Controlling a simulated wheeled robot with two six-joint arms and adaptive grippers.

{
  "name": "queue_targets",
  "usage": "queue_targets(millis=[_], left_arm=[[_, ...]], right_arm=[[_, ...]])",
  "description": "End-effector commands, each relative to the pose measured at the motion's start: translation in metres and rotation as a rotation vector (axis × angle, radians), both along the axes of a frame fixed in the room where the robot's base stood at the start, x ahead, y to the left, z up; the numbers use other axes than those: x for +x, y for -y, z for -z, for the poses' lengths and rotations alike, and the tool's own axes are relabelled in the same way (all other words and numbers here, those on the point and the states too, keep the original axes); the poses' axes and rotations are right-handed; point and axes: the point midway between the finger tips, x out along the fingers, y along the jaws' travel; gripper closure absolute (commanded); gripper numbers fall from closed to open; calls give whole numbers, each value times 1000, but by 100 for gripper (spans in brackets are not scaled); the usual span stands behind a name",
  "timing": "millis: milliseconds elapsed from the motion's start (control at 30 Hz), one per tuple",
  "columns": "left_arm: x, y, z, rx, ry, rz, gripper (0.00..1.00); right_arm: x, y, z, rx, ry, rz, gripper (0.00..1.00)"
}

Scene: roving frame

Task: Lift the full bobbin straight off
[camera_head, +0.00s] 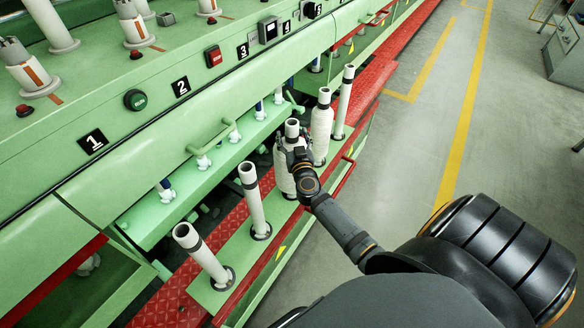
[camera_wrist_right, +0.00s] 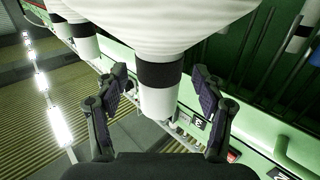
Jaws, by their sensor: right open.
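A full bobbin (camera_head: 282,172), wound with white yarn, stands upright on the green rail, its bare tube end with a dark band at the top. My right gripper (camera_head: 297,152) is at its upper part and partly hides it in the head view. In the right wrist view the bobbin (camera_wrist_right: 160,90) fills the upper middle, its black band and pale tube end between the two fingers. My right gripper (camera_wrist_right: 160,78) is open, with a gap showing at each side of the tube. My left gripper is out of view.
Another wound bobbin (camera_head: 321,130) stands just behind. Bare tubes stand on the rail at front (camera_head: 203,256), nearer the gripper (camera_head: 254,205), and farther back (camera_head: 343,102). The green machine (camera_head: 130,150) lies left, with a handle (camera_head: 210,140). Grey floor (camera_head: 400,150) is clear at right.

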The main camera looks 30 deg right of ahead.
Motion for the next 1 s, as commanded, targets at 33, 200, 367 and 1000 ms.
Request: queue_targets(millis=[33, 200, 367, 1000], left_arm=[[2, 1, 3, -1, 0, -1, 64], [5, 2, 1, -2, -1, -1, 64], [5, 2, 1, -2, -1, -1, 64], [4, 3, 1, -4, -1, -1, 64]], right_arm=[[6, 3, 2, -2, 0, 0, 31], [14, 7, 1, -1, -2, 0, 31], [13, 6, 1, -1, -2, 0, 33], [13, 6, 1, -1, -2, 0, 100]])
